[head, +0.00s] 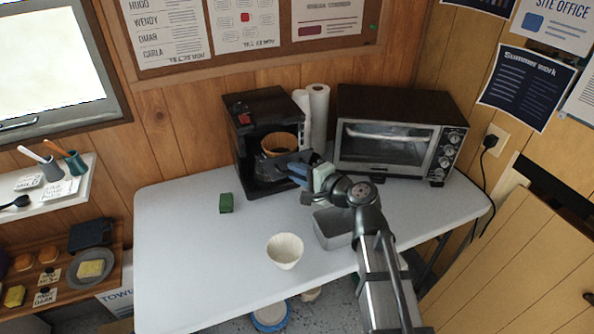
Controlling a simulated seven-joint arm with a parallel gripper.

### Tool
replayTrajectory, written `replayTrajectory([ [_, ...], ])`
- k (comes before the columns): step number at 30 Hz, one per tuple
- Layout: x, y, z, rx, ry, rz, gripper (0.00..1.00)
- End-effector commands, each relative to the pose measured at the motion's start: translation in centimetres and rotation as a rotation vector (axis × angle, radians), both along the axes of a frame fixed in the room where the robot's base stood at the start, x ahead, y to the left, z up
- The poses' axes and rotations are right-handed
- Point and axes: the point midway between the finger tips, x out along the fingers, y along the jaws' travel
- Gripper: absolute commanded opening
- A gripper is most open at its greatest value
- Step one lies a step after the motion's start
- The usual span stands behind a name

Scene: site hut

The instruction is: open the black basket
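A black coffee maker (262,112) with a red switch stands at the back of the white table. A tan-rimmed round part (279,140) shows in its front opening. I cannot tell whether this is the black basket or part of a jug, and I cannot make out the basket clearly. My gripper (287,164) is at the front right of the coffee maker, just below and in front of the tan rim. Its fingers are dark and small against the black machine. I cannot tell whether they touch it or are open or shut.
A toaster oven (392,134) stands right of paper towel rolls (318,112). A white paper filter cup (285,251), a grey metal tin (332,228) and a green block (226,203) are on the table (175,255). The table's left part is clear.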

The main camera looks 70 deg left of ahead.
Motion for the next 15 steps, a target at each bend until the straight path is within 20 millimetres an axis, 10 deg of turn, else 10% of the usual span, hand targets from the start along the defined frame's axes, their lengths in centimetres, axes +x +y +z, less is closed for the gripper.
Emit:
replayTrajectory([
  [15, 0.12, -0.34, 0.07, 0.0, 0.0, 0.0, 0.39],
])
